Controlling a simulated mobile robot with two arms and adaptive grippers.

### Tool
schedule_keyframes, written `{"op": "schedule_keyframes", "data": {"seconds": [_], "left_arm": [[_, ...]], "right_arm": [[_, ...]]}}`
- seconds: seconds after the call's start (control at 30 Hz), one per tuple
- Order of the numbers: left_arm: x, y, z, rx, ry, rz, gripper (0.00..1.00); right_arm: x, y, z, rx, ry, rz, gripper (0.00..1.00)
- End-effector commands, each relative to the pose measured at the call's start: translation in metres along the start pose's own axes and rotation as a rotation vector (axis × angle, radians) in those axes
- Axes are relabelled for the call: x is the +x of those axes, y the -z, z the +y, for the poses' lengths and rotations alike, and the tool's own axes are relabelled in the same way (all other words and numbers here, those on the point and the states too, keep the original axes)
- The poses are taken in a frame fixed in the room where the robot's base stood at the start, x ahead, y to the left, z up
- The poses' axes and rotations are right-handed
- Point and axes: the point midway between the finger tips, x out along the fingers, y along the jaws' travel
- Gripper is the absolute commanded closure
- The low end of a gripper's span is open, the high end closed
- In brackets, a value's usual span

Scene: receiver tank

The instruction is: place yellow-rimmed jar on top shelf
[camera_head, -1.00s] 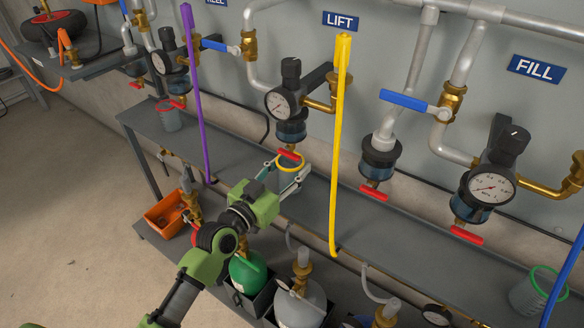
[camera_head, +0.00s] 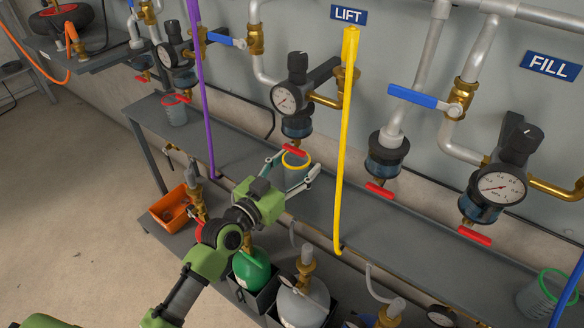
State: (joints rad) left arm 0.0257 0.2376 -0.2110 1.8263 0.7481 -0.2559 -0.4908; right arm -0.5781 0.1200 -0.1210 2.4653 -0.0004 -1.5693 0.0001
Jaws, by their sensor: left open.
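The yellow-rimmed jar (camera_head: 296,176) is a clear, greyish vessel with a yellow ring at its top. It looks upright on the long grey shelf (camera_head: 370,222), just below the red lever (camera_head: 294,150) of a gauge valve. My left gripper (camera_head: 295,168) is open, with one finger on each side of the jar. I cannot tell whether either finger touches it. The jar's lower part is partly hidden by the gripper. My right gripper is not in view.
A red-rimmed jar (camera_head: 174,112) stands farther left on the shelf, and a green-rimmed jar (camera_head: 546,296) at far right. A purple hose (camera_head: 204,100) and a yellow hose (camera_head: 344,150) hang in front. Below are an orange bin (camera_head: 170,212) and a green cylinder (camera_head: 252,268).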

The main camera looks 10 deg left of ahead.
Motion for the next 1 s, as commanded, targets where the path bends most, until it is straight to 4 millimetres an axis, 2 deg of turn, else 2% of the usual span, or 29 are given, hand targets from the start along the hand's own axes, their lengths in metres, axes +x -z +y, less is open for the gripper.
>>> {"op": "schedule_keyframes", "data": {"seconds": [0.03, 0.17, 0.3, 0.5, 0.6, 0.8, 1.0], "left_arm": [[0.000, 0.005, 0.000, -0.001, 0.000, 0.002, 0.41], [-0.017, 0.001, -0.001, 0.003, 0.000, -0.003, 0.41], [-0.047, 0.001, 0.000, 0.004, 0.000, -0.004, 0.41], [-0.090, 0.001, 0.001, 0.002, -0.002, -0.004, 0.41], [-0.104, 0.001, 0.000, 0.002, -0.001, -0.003, 0.41], [-0.119, 0.002, 0.000, 0.000, -0.001, 0.001, 0.41], [-0.120, 0.003, 0.000, 0.000, -0.001, 0.002, 0.41]], "right_arm": [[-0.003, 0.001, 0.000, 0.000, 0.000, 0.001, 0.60], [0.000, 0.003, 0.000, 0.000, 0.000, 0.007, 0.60], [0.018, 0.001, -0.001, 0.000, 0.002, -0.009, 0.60], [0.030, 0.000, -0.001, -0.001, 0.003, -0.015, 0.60], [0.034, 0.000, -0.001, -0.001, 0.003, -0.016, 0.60], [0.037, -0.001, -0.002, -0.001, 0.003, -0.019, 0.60], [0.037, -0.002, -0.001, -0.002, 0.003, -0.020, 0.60]]}}
